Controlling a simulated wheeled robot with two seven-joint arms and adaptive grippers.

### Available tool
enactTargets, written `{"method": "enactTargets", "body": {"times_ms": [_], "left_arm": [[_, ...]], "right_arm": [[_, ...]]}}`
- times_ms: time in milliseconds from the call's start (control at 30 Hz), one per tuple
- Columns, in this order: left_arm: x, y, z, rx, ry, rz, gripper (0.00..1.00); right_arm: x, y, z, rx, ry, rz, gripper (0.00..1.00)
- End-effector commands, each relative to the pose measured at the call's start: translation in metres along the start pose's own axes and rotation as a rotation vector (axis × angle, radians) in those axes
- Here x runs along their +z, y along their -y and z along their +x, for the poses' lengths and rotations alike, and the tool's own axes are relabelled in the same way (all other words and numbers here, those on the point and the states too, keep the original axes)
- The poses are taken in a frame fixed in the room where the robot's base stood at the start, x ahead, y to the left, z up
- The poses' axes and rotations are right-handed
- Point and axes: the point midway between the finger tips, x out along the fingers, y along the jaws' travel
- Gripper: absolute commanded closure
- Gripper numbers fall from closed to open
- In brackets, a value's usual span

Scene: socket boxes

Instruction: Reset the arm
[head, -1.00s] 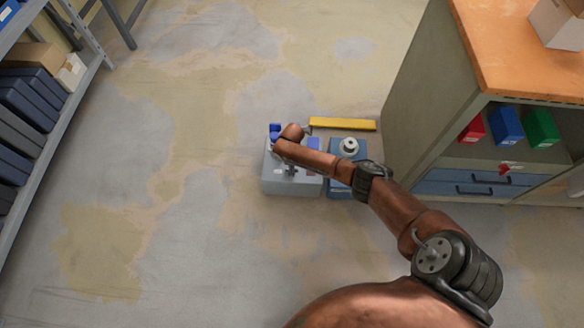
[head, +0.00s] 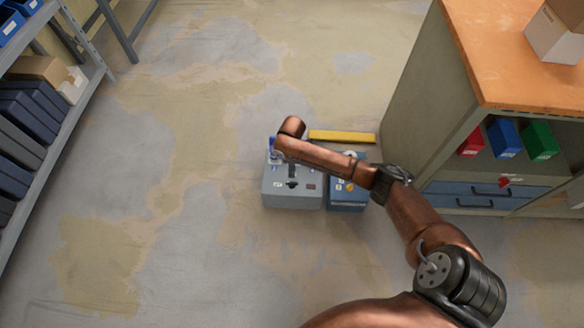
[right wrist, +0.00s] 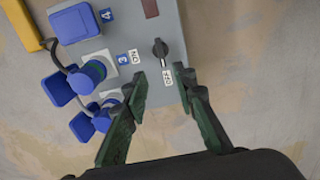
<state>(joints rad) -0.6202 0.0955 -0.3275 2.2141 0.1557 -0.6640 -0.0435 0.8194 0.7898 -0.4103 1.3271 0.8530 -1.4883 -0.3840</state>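A grey socket box (head: 292,196) stands on the floor in the head view, with a black rotary switch on it. In the right wrist view, the grey box (right wrist: 190,30) shows blue socket covers (right wrist: 73,22), a blue plug (right wrist: 92,72) with a cable, and the black switch knob (right wrist: 160,50) between ON and OFF labels. My right gripper (right wrist: 160,77) is open and empty, its two green fingertips apart just short of the knob. In the head view my right arm (head: 330,160) crosses above the box and hides its far part. My left gripper is out of view.
A blue box (head: 347,198) stands right beside the grey one, and a yellow bar (head: 341,136) lies behind them. A cabinet with an orange top (head: 520,60) stands at right, a shelf rack (head: 60,120) at left. The floor (head: 190,200) between is clear.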

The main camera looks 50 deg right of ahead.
Motion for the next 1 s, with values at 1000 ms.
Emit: {"method": "enactTargets", "body": {"times_ms": [1000], "left_arm": [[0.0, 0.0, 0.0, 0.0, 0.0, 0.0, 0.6]], "right_arm": [[0.023, 0.105, 0.086, -0.058, -0.054, -0.013, 0.75]]}}
